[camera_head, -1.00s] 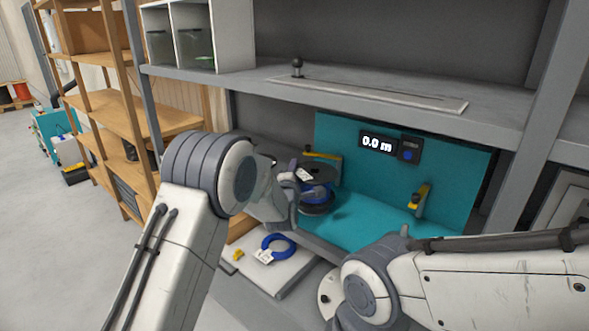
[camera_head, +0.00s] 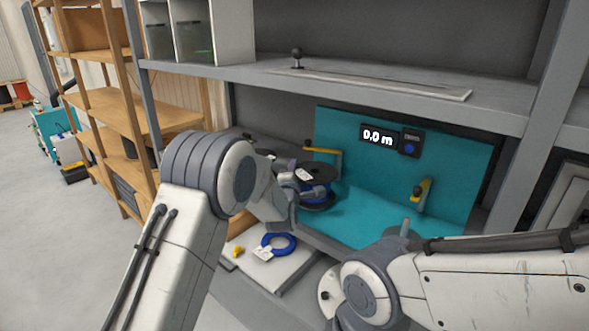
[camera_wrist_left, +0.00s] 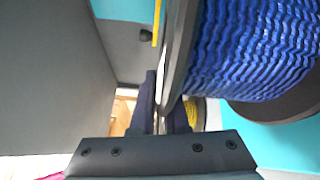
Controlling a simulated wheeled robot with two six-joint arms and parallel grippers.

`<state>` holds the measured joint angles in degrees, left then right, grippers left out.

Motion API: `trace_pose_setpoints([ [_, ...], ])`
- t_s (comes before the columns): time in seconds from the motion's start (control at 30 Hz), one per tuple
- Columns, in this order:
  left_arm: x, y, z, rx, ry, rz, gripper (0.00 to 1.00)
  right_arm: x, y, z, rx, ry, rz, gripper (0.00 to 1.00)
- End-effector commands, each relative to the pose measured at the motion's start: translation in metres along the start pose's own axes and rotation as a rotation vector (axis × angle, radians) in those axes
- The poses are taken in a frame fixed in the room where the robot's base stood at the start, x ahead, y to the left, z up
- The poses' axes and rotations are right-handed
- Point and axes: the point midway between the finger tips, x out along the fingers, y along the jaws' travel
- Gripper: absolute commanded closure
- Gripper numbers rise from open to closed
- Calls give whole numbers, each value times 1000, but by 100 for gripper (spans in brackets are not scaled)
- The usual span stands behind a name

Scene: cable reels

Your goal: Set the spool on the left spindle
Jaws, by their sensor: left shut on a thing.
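The spool (camera_head: 318,192) has blue cable and dark flanges. It is at the left end of the teal station, off the white board. My left gripper (camera_head: 291,188) is shut on its flange; in the left wrist view the fingers (camera_wrist_left: 163,118) pinch the flange edge, with the blue winding (camera_wrist_left: 255,45) to their right. A yellow bracket (camera_head: 324,151) stands right behind the spool, at the left spindle's place. The spindle itself is hidden, so I cannot tell whether the spool is around it.
The teal back panel (camera_head: 450,165) carries a 0.0 m display (camera_head: 377,137) and a second yellow bracket (camera_head: 421,190). A grey shelf (camera_head: 400,88) hangs above. A blue cable coil (camera_head: 279,244) lies on a white board (camera_head: 268,268) below. The teal floor's middle is clear.

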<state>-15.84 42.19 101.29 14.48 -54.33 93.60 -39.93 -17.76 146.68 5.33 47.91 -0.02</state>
Motion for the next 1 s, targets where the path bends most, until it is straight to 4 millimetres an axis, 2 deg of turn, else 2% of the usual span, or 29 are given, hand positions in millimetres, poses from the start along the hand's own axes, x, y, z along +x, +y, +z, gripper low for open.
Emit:
trace_pose_setpoints([
  [0.2,0,-4,-1,-3,-1,8,100,8,1,0,0,0,0,0],
  [0.47,0,-4,-1,-3,-1,8,100,8,1,0,0,0,0,0],
  [0.5,0,-4,-1,-3,-1,8,84,8,1,0,0,0,0,0],
  [0.57,0,-4,-1,-2,-1,7,61,8,1,0,0,0,0,0],
  [0.6,0,-4,-1,-2,-1,6,53,8,1,0,0,0,0,0],
  [0.87,0,-7,-1,-1,-1,1,53,8,1,0,0,0,0,0],
  [0.97,0,-10,-2,2,-1,-6,17,8,1,0,0,0,0,0],
  [1.0,0,-10,-1,2,-1,-6,15,8,1,0,0,0,0,0],
])
